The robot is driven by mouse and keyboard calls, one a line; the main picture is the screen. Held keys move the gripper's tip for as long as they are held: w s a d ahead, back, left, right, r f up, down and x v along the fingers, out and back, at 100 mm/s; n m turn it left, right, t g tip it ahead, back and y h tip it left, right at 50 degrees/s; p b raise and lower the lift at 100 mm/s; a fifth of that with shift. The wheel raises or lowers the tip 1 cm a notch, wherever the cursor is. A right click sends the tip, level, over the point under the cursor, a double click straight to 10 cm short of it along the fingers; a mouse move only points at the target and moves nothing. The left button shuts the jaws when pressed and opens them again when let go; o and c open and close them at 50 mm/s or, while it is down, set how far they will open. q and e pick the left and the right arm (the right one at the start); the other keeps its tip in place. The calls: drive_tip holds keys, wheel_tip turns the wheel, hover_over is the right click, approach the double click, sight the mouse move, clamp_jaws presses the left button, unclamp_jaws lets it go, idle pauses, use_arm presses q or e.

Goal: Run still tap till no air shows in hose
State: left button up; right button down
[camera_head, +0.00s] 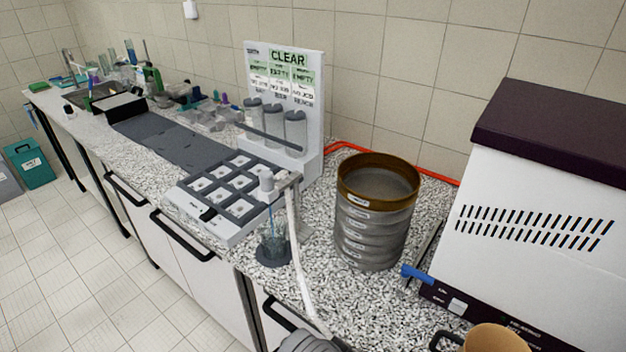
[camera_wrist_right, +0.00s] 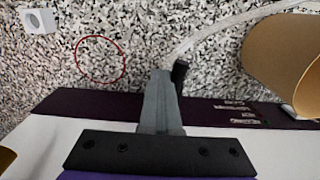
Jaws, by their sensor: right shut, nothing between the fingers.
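A pale tap head (camera_head: 267,183) stands at the front edge of the panel with shallow compartments. A thin blue line runs down from it into a glass beaker (camera_head: 273,245) on a dark round base. A whitish hose (camera_head: 295,260) runs from near the tap down to the picture's bottom; I cannot tell whether air is in it. A pale hose (camera_wrist_right: 215,32) also shows in the right wrist view, ending near a dark piece (camera_wrist_right: 180,75). My right gripper (camera_wrist_right: 160,78) is shut and empty, above the counter. My left gripper is not in view.
A stack of brass-rimmed sieves (camera_head: 375,215) stands right of the tap. A white machine with a dark top (camera_head: 550,190) fills the right side. A signboard marked CLEAR (camera_head: 288,58) stands behind. A red ring (camera_wrist_right: 100,58) lies on the speckled counter. A tan cup (camera_head: 495,340) is at lower right.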

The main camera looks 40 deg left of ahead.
drive_tip(key=shift+a, duration=0.55)
drive_tip(key=shift+w, duration=0.1)
drive_tip(key=shift+w+a, duration=0.15)
drive_tip(key=shift+a, duration=0.25)
drive_tip(key=r, duration=0.1)
drive_tip(key=r+p, duration=0.1)
drive_tip(key=r, duration=0.1)
drive_tip(key=r+p, duration=0.1)
drive_tip(key=shift+s+d+r, duration=0.2)
drive_tip(key=shift+d+r, duration=0.1)
drive_tip(key=shift+r, duration=0.05)
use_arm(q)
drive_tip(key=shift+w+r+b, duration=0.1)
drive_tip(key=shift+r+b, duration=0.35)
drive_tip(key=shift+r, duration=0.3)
use_arm(e)
drive_tip(key=w+a+f, duration=0.4)
drive_tip(key=a, duration=0.1)
drive_tip(key=shift+w+a+f, duration=0.2)
drive_tip(key=shift+w+f, duration=0.05)
drive_tip(key=shift+f, duration=0.05)
